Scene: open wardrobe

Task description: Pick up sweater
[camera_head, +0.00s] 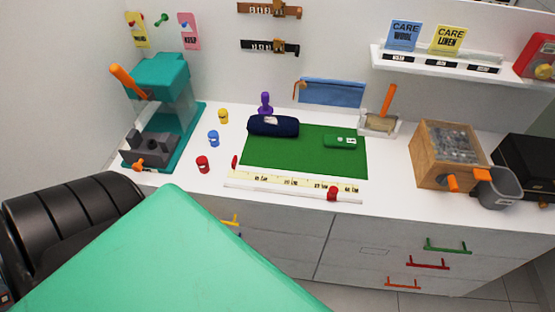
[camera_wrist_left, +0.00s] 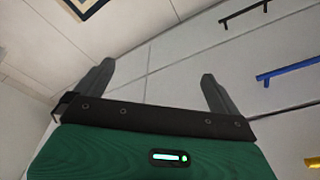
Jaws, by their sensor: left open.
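I cannot make out a sweater in either view. My left gripper (camera_wrist_left: 156,70) shows in the left wrist view with its two dark fingers wide apart. It is open and nothing is between the fingers. Pale panels with handles lie beyond it. I cannot make out the left gripper in the head view. My right gripper is in neither view. A large green shape covers the bottom of the head view and hides what is behind it.
A white worktop (camera_head: 215,185) holds a green mat (camera_head: 290,160) with a dark blue roll (camera_head: 265,128). A teal machine (camera_head: 160,85) stands left, a wooden box (camera_head: 432,170) right. Drawers with coloured handles (camera_head: 430,266) are below. A wall shelf (camera_head: 490,65) is at upper right.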

